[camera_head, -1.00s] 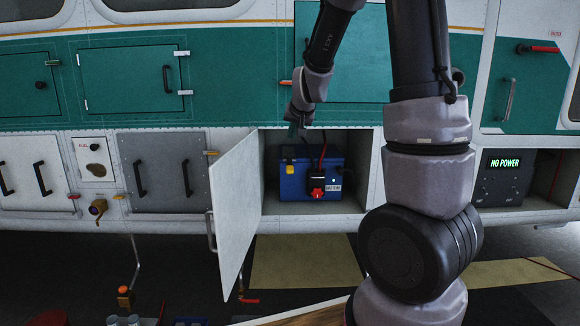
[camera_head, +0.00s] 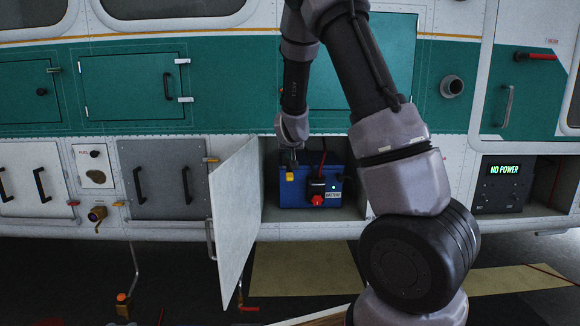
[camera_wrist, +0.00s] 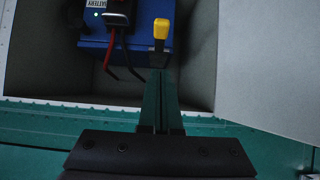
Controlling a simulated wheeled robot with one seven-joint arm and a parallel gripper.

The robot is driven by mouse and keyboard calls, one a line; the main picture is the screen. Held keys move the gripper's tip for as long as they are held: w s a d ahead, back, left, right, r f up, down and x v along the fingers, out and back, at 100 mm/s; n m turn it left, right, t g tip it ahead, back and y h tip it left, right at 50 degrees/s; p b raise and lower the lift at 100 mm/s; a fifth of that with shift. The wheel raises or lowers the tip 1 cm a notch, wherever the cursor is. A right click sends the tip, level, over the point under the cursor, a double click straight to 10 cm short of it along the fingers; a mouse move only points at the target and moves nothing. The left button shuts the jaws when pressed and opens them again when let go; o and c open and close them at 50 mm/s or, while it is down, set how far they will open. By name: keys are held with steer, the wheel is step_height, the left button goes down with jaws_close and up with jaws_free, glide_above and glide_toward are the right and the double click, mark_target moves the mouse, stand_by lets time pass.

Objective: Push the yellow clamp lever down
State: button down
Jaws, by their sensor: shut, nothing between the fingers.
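The clamp lever has a yellow grip, small in the head view (camera_head: 290,177) at the upper left of the blue battery (camera_head: 312,187). In the wrist view the yellow grip (camera_wrist: 161,29) sits on a dark stem at the battery's edge. My gripper (camera_head: 291,160) is shut and empty, pointing down just above the lever in the head view. In the wrist view its green fingertips (camera_wrist: 158,73) lie together, in line with the lever, just below its dark stem. Whether they touch it I cannot tell.
The battery sits in an open bay; its grey door (camera_head: 235,210) stands swung out to the left. A red connector (camera_head: 317,200) and cables are on the battery's front. A "NO POWER" panel (camera_head: 503,171) is in the bay at the right.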

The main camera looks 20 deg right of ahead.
glide_toward(289, 175)
steer(key=w+d+r, duration=0.1)
steer(key=w, duration=0.2)
steer(key=f, duration=0.1)
steer(key=w+f, duration=0.1)
steer(key=f, duration=0.1)
steer(key=shift+w+d+f, duration=0.1)
steer(key=shift+w+d, duration=0.15)
steer(key=shift+w, duration=0.05)
steer(key=shift+w+f, duration=0.1)
steer(key=shift+f, duration=0.45)
steer(key=shift+f, duration=0.1)
